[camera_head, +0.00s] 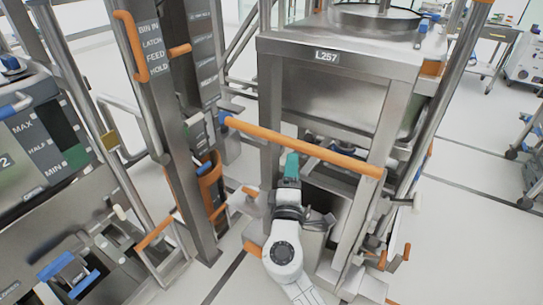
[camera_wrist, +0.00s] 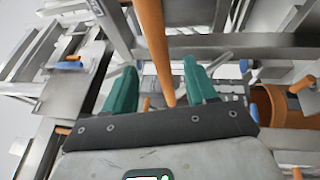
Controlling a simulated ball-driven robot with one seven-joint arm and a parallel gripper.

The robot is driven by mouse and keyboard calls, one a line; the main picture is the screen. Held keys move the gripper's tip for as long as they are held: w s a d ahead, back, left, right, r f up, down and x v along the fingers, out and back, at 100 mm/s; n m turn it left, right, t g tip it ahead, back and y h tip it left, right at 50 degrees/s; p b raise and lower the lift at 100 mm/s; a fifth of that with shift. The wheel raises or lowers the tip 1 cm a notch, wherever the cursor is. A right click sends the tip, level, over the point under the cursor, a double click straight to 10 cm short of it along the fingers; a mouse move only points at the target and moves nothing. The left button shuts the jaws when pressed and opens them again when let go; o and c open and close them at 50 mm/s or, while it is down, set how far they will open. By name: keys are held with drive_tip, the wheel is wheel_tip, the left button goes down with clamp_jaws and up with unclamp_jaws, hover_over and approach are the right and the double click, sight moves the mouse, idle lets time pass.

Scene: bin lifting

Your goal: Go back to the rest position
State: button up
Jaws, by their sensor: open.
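My gripper (camera_head: 291,167) has green fingers and sits at the end of my white arm, just under the long orange bar (camera_head: 330,161) in the head view. In the wrist view my gripper (camera_wrist: 158,78) is open, its two green fingers spread apart. The orange bar (camera_wrist: 153,40) shows in the gap between them there. I cannot tell whether the bar lies between the jaws or beyond them. No held thing shows.
A steel bin labelled L257 (camera_head: 330,90) stands in its frame behind the bar. A steel column with lettered plates (camera_head: 165,110) stands left of my arm. A control panel (camera_head: 40,145) is at far left. Open floor (camera_head: 470,220) lies at right.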

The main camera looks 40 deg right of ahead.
drive_tip(key=s+d+f+m+g+y, duration=0.35)
drive_tip(key=s+f+m+g, duration=0.5)
drive_tip(key=s+f, duration=0.4)
drive_tip(key=s+a+f+g+y, duration=0.2)
drive_tip(key=s+a+f+y, duration=0.1)
drive_tip(key=s+a+y, duration=0.2)
drive_tip(key=s+a+f+m+g+y+p, duration=0.1)
drive_tip(key=s+a+f+g+y, duration=0.1)
drive_tip(key=s+a+y, duration=0.4)
drive_tip(key=s+a+f, duration=0.1)
drive_tip(key=s, duration=0.3)
drive_tip(key=shift+s+a+f+p, duration=0.3)
drive_tip(key=shift+a, duration=0.05)
